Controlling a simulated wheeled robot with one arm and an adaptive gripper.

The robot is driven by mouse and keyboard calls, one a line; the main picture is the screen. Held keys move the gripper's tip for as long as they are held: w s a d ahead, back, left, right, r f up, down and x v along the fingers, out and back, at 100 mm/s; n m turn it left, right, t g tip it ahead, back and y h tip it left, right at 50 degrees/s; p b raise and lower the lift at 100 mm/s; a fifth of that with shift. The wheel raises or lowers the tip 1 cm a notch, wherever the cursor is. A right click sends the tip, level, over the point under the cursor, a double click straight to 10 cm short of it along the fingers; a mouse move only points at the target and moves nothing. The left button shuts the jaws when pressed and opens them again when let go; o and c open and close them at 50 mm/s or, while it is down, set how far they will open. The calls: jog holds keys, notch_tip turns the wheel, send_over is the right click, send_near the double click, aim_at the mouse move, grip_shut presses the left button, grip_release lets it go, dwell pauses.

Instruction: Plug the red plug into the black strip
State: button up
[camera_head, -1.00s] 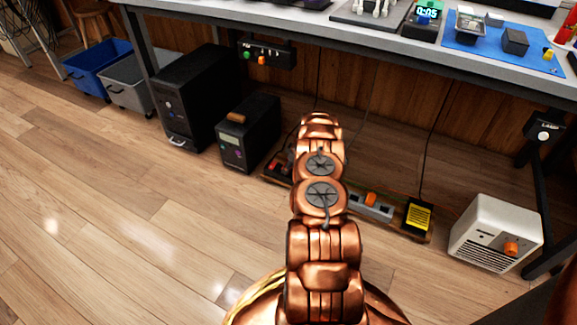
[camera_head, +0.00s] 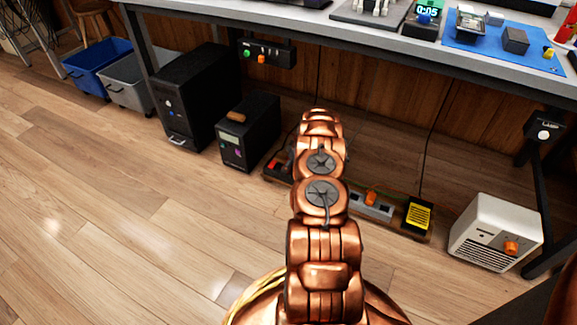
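A black strip (camera_head: 270,177) lies on the floor under the desk, in a low wooden tray. Its left end shows, with a small red piece (camera_head: 274,165) on it; I cannot tell whether this is the red plug or a switch. My copper arm covers the rest of the strip. My gripper is hidden behind the arm, so its fingers and anything in them do not show. A dark shape just left of the arm is too small to make out.
A grey strip (camera_head: 371,207) with an orange plug and a black box with a yellow label (camera_head: 418,216) lie right of my arm. A white heater-like box (camera_head: 495,233) stands further right. Black cases (camera_head: 250,130) stand left. The floor at left is clear.

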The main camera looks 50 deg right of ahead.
jog(key=v, duration=1.1)
